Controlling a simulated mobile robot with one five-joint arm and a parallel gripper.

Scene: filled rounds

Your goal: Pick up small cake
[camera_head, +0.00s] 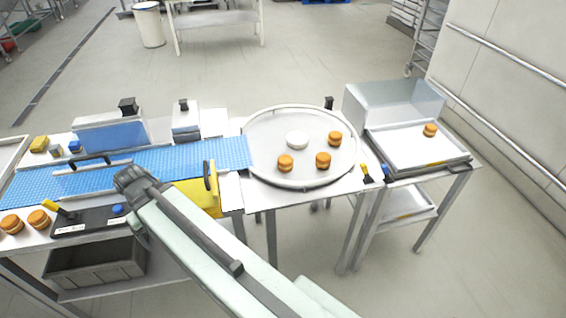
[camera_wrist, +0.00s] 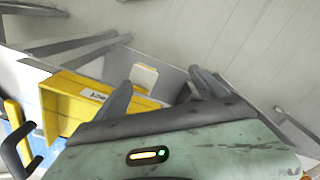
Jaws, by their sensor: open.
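Small orange-brown cakes show in the head view. Three sit on the round table, at its right (camera_head: 335,138), lower right (camera_head: 323,160) and lower left (camera_head: 285,162). One cake (camera_head: 430,130) sits on the tray at the right. Two more, a cake (camera_head: 12,224) and its neighbour (camera_head: 38,219), stand at the left front edge. My gripper (camera_wrist: 162,88) is open, its two dark fingers apart with nothing between them. No cake shows in the wrist view. In the head view my arm reaches toward the blue belt, left of the round table.
The round table (camera_head: 262,179) has a raised rim and a white disc (camera_head: 297,138) near its middle. A blue belt (camera_head: 180,163) leads to it. A yellow guard (camera_head: 199,197), also in the wrist view (camera_wrist: 75,105), stands by my arm. The right tray (camera_head: 405,148) is mostly bare.

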